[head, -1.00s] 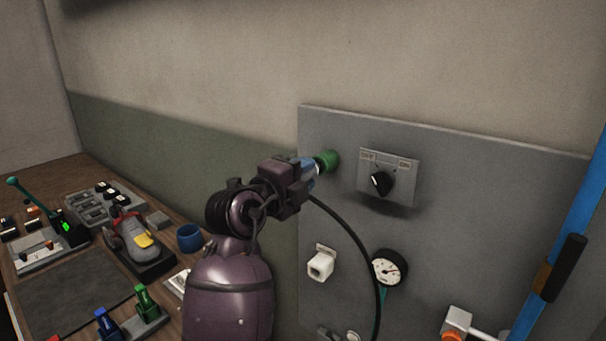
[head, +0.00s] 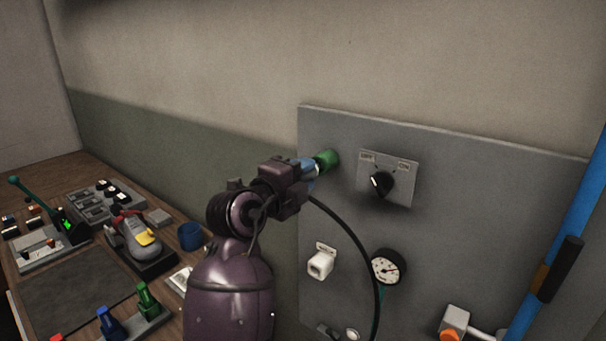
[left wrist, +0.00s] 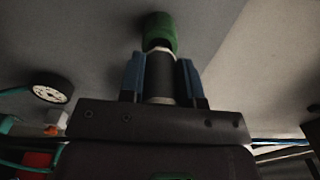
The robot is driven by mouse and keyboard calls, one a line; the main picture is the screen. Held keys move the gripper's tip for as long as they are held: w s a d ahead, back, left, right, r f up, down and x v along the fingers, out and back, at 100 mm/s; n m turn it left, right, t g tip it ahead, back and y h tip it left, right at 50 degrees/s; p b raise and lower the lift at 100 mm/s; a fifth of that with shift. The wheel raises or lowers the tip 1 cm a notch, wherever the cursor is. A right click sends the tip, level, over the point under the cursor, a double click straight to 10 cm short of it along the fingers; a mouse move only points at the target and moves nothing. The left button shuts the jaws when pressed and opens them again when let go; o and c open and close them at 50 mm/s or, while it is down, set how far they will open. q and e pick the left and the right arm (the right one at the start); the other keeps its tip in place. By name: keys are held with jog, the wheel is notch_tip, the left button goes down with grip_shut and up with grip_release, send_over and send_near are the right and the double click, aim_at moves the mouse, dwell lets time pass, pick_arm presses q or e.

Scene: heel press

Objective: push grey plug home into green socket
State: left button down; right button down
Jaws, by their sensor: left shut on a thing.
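The green socket (head: 327,159) sticks out from the upper left of the grey wall panel; it also shows at the top of the left wrist view (left wrist: 158,32). My left gripper (head: 309,168) is shut on the grey plug (left wrist: 159,76), with a blue finger on each side of it in the left wrist view. The plug points at the socket, its front end at the socket's mouth and in line with it. How deep the plug sits in the socket cannot be told. A black cable hangs from the plug side down across the panel. My right gripper is not in view.
On the panel (head: 450,190) are an OFF/ON rotary switch (head: 381,182) right of the socket, a white outlet (head: 320,264) and a round gauge (head: 388,267) below. A wooden bench at left holds a blue cup (head: 190,236) and several devices. A blue pole stands at right.

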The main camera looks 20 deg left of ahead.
pick_arm(q)
jog(key=shift+w+d, duration=0.25)
jog(key=shift+w, duration=0.45)
dwell(0.6)
jog(key=c, duration=0.7)
grip_release()
jog(key=shift+c, duration=0.2)
